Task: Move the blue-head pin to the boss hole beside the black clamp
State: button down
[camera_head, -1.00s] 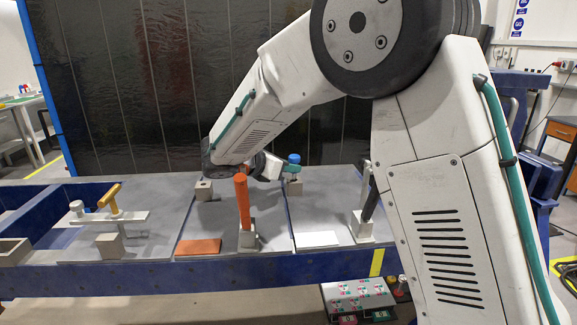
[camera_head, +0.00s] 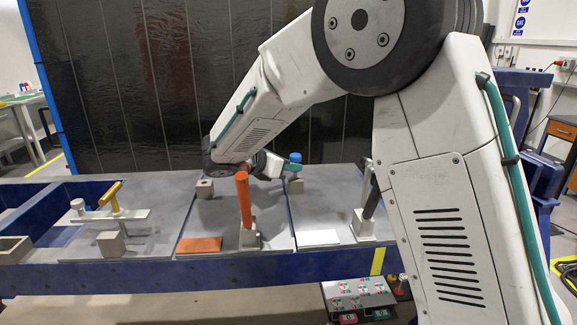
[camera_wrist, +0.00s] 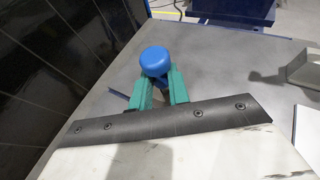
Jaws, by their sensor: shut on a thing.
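The blue-head pin (camera_head: 295,157) is at the back of the bench, upright, its round blue head above my gripper's green fingers. My gripper (camera_head: 286,167) is shut on it just below the head. The wrist view shows the blue head (camera_wrist: 154,61) between the green fingertips (camera_wrist: 160,88). A small grey boss block (camera_head: 295,185) stands directly below the pin, on the same panel as the black clamp (camera_head: 371,199). The fingers and head hide the pin's lower end and the hole, so I cannot tell how far it is in.
An orange clamp (camera_head: 244,203) stands upright in front and left of my gripper. Another boss block (camera_head: 204,188) is behind it to the left. A yellow-handled clamp (camera_head: 110,197) is at far left. A white plate (camera_head: 318,238) and orange plate (camera_head: 199,245) lie in front.

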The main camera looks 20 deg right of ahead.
jog(key=shift+r, duration=1.45)
jog(key=shift+f, duration=1.45)
dwell(0.4)
jog(key=shift+f, duration=0.1)
